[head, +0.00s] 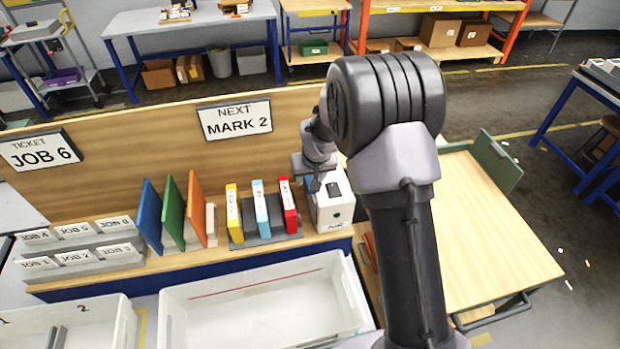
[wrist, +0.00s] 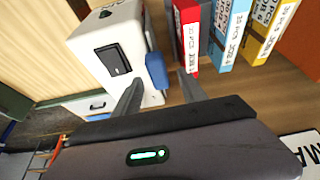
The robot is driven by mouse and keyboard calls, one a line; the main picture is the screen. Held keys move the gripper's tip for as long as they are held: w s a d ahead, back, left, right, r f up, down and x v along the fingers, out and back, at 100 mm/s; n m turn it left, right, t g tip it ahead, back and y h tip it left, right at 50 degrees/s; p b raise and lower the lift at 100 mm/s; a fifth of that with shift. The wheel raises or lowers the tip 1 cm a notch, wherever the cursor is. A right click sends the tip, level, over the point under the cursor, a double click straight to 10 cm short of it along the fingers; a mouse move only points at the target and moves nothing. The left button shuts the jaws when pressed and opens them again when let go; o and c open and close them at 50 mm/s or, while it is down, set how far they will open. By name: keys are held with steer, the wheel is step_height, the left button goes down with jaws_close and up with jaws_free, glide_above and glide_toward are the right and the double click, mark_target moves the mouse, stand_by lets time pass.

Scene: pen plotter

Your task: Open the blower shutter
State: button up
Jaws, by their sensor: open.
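A white box, which looks like the blower (head: 334,207), stands at the right end of the bench shelf; it also shows in the wrist view (wrist: 116,45) with a black rocker switch (wrist: 113,60). A blue piece (wrist: 156,70) sits on the side of the box facing the binders; it may be the shutter, but I cannot tell for sure. My gripper (wrist: 161,79) is open and empty, its two fingers pointing toward the blue piece, which shows between their tips. In the head view my gripper (head: 315,183) is at the box's left upper edge. Contact cannot be told.
Red (head: 288,207), blue (head: 261,209) and yellow (head: 234,214) binders stand close to the left of the box. Coloured boards (head: 174,211) and job card holders (head: 72,248) are further left. A white tray (head: 262,310) lies in front. A wooden panel (head: 100,165) rises behind.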

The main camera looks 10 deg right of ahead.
steer(key=shift+x, duration=1.25)
steer(key=shift+d+r, duration=0.1)
steer(key=shift+d, duration=0.05)
jaws_close()
